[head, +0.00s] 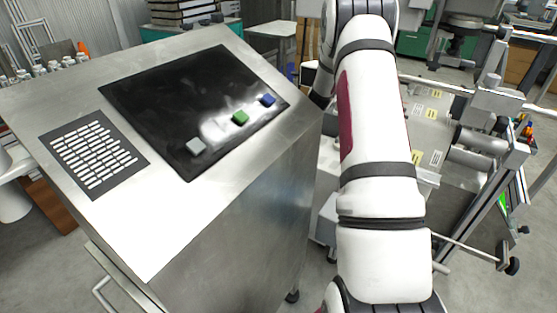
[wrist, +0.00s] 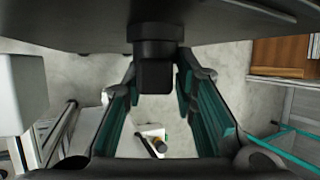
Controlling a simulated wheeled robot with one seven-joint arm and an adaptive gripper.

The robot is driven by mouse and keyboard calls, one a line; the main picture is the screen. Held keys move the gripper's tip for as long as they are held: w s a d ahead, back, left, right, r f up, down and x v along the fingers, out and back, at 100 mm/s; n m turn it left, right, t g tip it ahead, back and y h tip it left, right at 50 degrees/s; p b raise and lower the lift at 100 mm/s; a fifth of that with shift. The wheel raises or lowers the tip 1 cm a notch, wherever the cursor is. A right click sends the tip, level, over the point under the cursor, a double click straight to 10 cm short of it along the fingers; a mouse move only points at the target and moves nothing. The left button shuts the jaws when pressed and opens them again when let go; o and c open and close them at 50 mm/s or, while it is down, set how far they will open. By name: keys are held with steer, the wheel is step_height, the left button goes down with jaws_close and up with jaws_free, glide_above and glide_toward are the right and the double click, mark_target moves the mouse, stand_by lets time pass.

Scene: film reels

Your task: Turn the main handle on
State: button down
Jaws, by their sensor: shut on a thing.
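A black knob-like handle (wrist: 154,72) juts from a dark overhanging surface in the wrist view. I take it to be the main handle; no label or on mark shows. My gripper (wrist: 156,82) has its teal-lined fingers on either side of the handle, shut on it near the tips. In the head view, my white arm reaches down the right side of the metal console (head: 225,215). My gripper and the handle are hidden in that view.
The console top carries a black panel (head: 165,90) with grey (head: 195,146), green (head: 240,118) and blue (head: 267,100) buttons, and a dark label plate (head: 93,152). Metal machinery (head: 485,140) stands close on the right. Bare floor shows at lower left.

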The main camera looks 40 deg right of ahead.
steer(key=shift+s+d+f+n+t+y+b, duration=0.2)
steer(key=shift+s+f+t+y+b, duration=0.2)
steer(key=shift+t+b, duration=0.5)
steer(key=shift+s+d+f+n+t+y+b, duration=0.1)
steer(key=shift+s+f+n+t+y+b, duration=0.25)
steer(key=shift+t+b, duration=0.55)
steer(key=shift+r, duration=0.15)
steer(key=c, duration=1.5)
jaws_free()
steer(key=shift+w+r, duration=0.1)
steer(key=shift+w+a+r, duration=0.1)
steer(key=shift+w+r, duration=0.05)
steer(key=shift+r, duration=0.1)
